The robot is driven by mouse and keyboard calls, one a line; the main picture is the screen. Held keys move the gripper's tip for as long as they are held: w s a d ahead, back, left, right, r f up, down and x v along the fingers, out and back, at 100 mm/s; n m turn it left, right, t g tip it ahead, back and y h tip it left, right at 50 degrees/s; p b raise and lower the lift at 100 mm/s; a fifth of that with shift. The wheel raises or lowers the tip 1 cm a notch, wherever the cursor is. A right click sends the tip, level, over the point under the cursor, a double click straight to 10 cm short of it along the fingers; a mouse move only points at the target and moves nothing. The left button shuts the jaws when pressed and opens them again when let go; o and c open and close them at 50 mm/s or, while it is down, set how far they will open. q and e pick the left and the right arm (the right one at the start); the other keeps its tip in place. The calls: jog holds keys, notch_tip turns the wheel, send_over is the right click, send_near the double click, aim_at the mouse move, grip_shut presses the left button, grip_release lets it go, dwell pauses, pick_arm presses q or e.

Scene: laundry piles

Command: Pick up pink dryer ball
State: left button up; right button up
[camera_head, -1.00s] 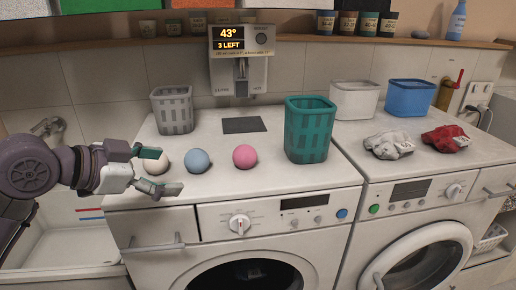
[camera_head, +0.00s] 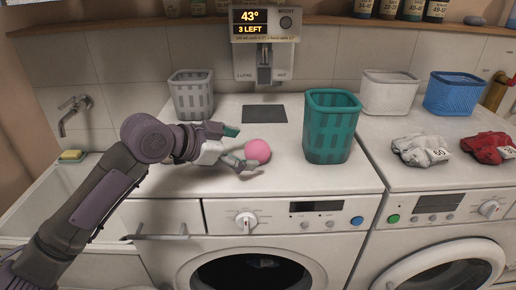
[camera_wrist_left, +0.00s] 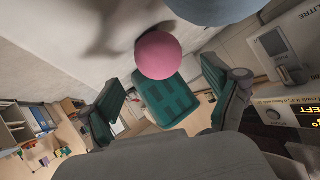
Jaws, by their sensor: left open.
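The pink dryer ball (camera_head: 258,150) sits on top of the left washing machine. My left gripper (camera_head: 243,149) is open just to the left of it, with its fingertips close to the ball. I cannot tell whether they touch. In the left wrist view the pink ball (camera_wrist_left: 158,54) shows ahead of the spread fingers of the gripper (camera_wrist_left: 163,88). A rounded blue-grey thing (camera_wrist_left: 214,8), likely the blue ball, is at the top edge there. The blue and white balls are hidden behind my arm in the head view. My right gripper is not in view.
A teal basket (camera_head: 331,127) stands right of the pink ball. A grey basket (camera_head: 191,97) and a dispenser (camera_head: 264,50) are behind. Crumpled white cloth (camera_head: 421,150) and red cloth (camera_head: 488,149) lie on the right machine. The front right of the left machine's top is clear.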

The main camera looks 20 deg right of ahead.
aim_at(250, 149)
pick_arm(q)
jog(key=p+x, duration=0.1)
jog(key=x, duration=0.2)
jog(key=shift+w+d+f, duration=0.1)
jog(key=shift+d+f, duration=0.1)
jog(key=shift+w+d+f, duration=0.15)
jog(key=shift+d+f, duration=0.1)
jog(key=shift+d, duration=0.1)
jog(key=shift+a, duration=0.1)
jog(key=shift+c, duration=0.4)
jog(key=c, duration=1.1)
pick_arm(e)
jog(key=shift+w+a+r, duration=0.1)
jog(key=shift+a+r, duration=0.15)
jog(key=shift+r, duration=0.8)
pick_arm(q)
jog(key=shift+r, duration=0.2)
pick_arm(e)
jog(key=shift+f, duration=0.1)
